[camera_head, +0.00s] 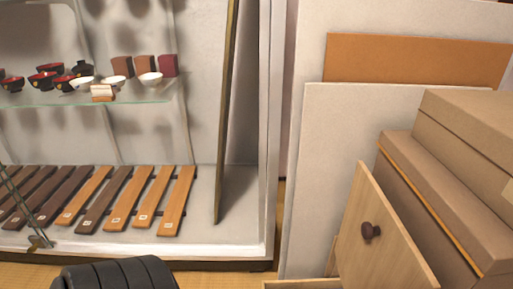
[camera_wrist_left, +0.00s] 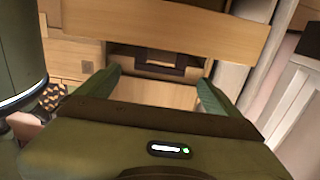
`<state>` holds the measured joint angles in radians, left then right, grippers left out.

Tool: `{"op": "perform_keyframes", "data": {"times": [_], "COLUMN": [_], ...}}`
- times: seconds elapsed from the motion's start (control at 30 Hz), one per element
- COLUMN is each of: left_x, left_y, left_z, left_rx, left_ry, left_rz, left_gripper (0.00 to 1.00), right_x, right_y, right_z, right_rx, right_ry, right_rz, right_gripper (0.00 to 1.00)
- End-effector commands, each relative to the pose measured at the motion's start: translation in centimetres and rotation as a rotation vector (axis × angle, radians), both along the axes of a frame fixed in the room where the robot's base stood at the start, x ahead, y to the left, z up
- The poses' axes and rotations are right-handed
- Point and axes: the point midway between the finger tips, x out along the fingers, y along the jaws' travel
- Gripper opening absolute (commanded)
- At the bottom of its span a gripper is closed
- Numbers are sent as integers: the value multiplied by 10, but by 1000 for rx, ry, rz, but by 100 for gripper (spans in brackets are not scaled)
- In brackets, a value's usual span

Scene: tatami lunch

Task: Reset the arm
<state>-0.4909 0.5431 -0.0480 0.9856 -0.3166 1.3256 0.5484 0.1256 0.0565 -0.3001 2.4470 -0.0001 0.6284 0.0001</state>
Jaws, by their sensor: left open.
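My left gripper (camera_wrist_left: 159,76) shows in the left wrist view. Its two green fingers are apart, with nothing held between them. Beyond the fingers is a wooden panel (camera_wrist_left: 200,28) with a dark framed opening (camera_wrist_left: 165,65) below it. I cannot tell whether the fingers touch the wood. The head view shows neither gripper clearly, and my right gripper is in neither view.
In the head view, a glass-shelved display case (camera_head: 200,240) holds bowls (camera_head: 150,77) and wooden slats (camera_head: 177,200). At right are leaning boards (camera_head: 335,130), brown boxes (camera_head: 455,190) and a wooden panel with a knob (camera_head: 371,231). A dark ribbed object (camera_head: 115,275) is at the bottom.

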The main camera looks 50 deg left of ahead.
Motion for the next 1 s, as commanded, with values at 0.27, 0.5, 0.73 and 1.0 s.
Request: {"op": "perform_keyframes", "data": {"times": [0.27, 0.5, 0.73, 1.0], "left_x": [-11, -11, -11, -10], "left_y": [8, 8, 8, 8], "left_z": [0, 0, 0, 39], "left_rx": [-1, -1, -1, -1], "left_ry": [-1, -1, -1, -1], "left_rz": [0, 0, 0, 0], "left_gripper": [95, 95, 95, 95], "right_x": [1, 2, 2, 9], "right_y": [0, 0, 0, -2], "right_z": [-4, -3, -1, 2], "right_rx": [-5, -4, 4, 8], "right_ry": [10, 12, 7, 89], "right_rz": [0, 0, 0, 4], "right_gripper": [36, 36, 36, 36]}}
